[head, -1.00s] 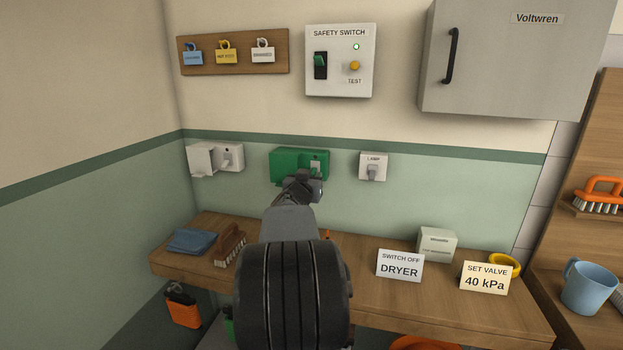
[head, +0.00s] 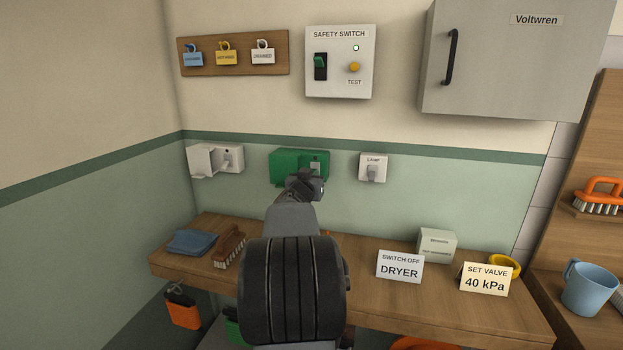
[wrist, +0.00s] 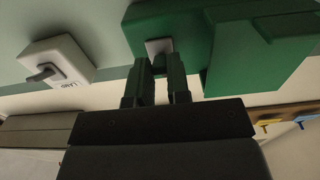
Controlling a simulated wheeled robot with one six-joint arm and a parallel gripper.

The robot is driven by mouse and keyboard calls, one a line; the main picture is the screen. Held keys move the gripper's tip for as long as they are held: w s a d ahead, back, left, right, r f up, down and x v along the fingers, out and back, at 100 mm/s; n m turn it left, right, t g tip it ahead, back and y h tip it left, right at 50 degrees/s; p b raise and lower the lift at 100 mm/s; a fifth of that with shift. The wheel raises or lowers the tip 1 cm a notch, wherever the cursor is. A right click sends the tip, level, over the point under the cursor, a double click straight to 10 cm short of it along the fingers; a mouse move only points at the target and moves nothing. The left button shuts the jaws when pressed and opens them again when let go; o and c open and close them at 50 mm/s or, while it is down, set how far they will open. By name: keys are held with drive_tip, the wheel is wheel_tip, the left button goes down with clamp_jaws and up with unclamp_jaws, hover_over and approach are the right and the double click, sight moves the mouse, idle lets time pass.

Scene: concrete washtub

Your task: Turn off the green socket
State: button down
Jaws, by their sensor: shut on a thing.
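In the wrist view, where things appear upside down, the green socket (wrist: 225,45) fills the top. My gripper (wrist: 160,62) has its two fingertips at a small light-grey piece (wrist: 158,46) on the socket front, and is shut on it. The position of the socket's switch cannot be made out.
A white socket with an open cover (head: 202,159) is to the left and a lamp socket (head: 372,168) to the right. The safety switch box (head: 340,85) is above.

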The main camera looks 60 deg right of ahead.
drive_tip(key=f+h+b, duration=0.1)
drive_tip(key=b, duration=0.5)
drive_tip(key=shift+d+t+h, duration=0.1)
drive_tip(key=shift+t+h, duration=0.2)
drive_tip(key=shift+r, duration=0.15)
drive_tip(key=c, duration=1.1)
unclamp_jaws()
drive_tip(key=shift+w, duration=0.1)
drive_tip(key=v, duration=1.4)
drive_tip(key=shift+w, duration=0.1)
